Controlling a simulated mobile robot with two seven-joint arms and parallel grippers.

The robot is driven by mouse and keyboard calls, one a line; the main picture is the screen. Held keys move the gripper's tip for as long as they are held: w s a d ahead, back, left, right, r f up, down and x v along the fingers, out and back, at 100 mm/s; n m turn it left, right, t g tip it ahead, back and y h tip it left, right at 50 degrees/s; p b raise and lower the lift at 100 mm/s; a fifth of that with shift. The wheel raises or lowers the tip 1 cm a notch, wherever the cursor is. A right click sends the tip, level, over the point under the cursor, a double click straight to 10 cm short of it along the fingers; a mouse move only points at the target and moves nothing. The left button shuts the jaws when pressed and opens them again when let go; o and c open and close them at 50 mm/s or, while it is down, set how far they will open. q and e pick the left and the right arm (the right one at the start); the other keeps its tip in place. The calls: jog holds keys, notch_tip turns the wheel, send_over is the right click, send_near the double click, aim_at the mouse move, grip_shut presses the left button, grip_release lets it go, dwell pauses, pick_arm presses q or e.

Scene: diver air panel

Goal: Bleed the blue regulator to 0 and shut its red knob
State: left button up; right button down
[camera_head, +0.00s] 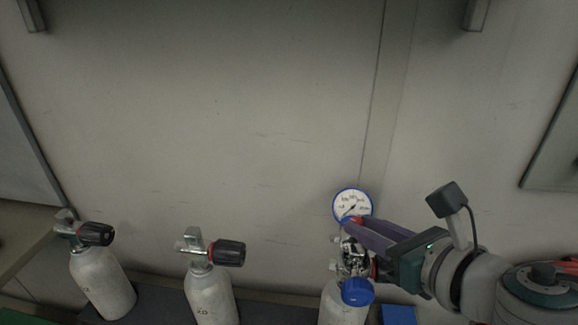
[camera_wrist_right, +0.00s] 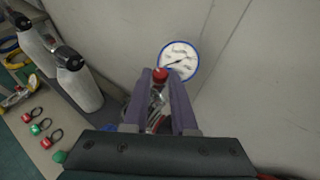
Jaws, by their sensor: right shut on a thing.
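The blue regulator shows at the right tank in the head view, with a blue-rimmed round gauge (camera_head: 352,204) and a blue knob (camera_head: 357,291). The gauge also shows in the wrist view (camera_wrist_right: 179,60), with a dark needle; its reading is too small to tell. My right gripper (camera_head: 352,225) reaches in from the right, just below the gauge. Its purple fingers are shut on the red knob (camera_wrist_right: 160,75), which shows between the fingertips in the wrist view. The regulator's metal body (camera_head: 353,257) is partly hidden by the gripper. My left gripper is not in view.
Two more grey tanks with black valve knobs stand at the left (camera_head: 103,283) and centre (camera_head: 210,295). A plain wall is close behind. Several red and green ringed pieces (camera_wrist_right: 41,127) lie on a surface at left in the wrist view.

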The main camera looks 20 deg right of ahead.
jog(key=m+h, duration=0.1)
jog(key=a+m+h, duration=0.1)
jog(key=h, duration=0.1)
jog(key=shift+m+p, duration=0.35)
jog(key=shift+m, duration=0.05)
jog(key=m+h, duration=0.1)
jog(key=m+g+h, duration=0.1)
jog(key=h, duration=0.1)
jog(key=shift+w+a+m, duration=0.2)
jog(key=shift+a+m, duration=0.05)
jog(key=shift+m, duration=0.15)
jog(key=m+g+h, duration=0.1)
jog(key=m+h+b, duration=0.1)
jog(key=m+g+h+b, duration=0.1)
jog(key=shift+w+a+f+g, duration=0.15)
jog(key=shift+w+a+g, duration=0.05)
jog(key=shift+a+g, duration=0.1)
jog(key=shift+w+m+g+h+b, duration=0.2)
jog(key=shift+m+g+h+b, duration=0.85)
jog(key=shift+m+g+h, duration=0.5)
jog(key=c, duration=0.7)
grip_release()
jog(key=shift+y, duration=0.25)
